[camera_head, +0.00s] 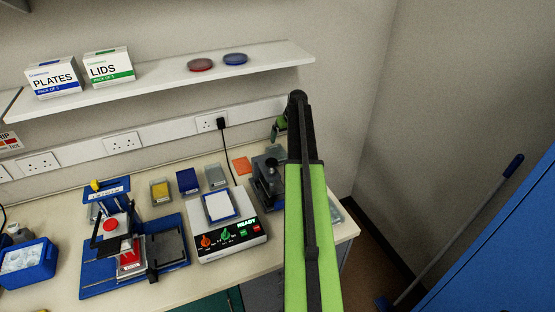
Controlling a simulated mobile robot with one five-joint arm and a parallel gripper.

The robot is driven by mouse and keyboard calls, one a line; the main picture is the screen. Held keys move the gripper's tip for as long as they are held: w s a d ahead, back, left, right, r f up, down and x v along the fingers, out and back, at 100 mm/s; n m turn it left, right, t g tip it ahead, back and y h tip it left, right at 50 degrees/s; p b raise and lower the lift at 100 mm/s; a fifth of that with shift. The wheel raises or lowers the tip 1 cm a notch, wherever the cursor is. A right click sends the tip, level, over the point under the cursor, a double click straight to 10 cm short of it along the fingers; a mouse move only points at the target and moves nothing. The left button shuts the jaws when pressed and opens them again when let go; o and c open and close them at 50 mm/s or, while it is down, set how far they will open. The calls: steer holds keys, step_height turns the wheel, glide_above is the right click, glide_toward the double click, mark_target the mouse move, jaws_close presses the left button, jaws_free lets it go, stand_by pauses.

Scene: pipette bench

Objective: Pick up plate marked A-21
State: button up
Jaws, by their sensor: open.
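Several small plates or boxes stand on the bench, and I cannot read a mark A-21 on any of them. A grey-and-yellow one (161,191), a dark blue one (188,181) and a grey one (215,176) stand in a row behind the white instrument. A white plate with a blue rim (220,206) sits on top of the white instrument (232,240), whose panel reads READY. My green and black arm rises in front of the bench's right end.
A blue stand with a red part (131,258) fills the bench's left middle. A blue tub (28,266) is at far left. A dark device (266,178) and an orange square (241,165) are right. The shelf (165,83) holds boxes and two discs.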

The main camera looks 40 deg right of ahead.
steer(key=b, duration=1.1)
glide_above(279, 155)
steer(key=s, duration=0.3)
steer(key=f, duration=1.1)
steer(key=shift+w+a+f, duration=0.15)
steer(key=shift+a, duration=0.05)
steer(key=shift+w+f, duration=0.15)
steer(key=b+x, duration=0.5)
steer(key=shift+w+a, duration=0.1)
steer(key=shift+w, duration=0.1)
steer(key=shift+r, duration=0.2)
steer(key=c, duration=1.4)
steer(key=shift+o, duration=0.2)
steer(key=shift+r+p, duration=0.1)
steer(key=shift+p, duration=0.2)
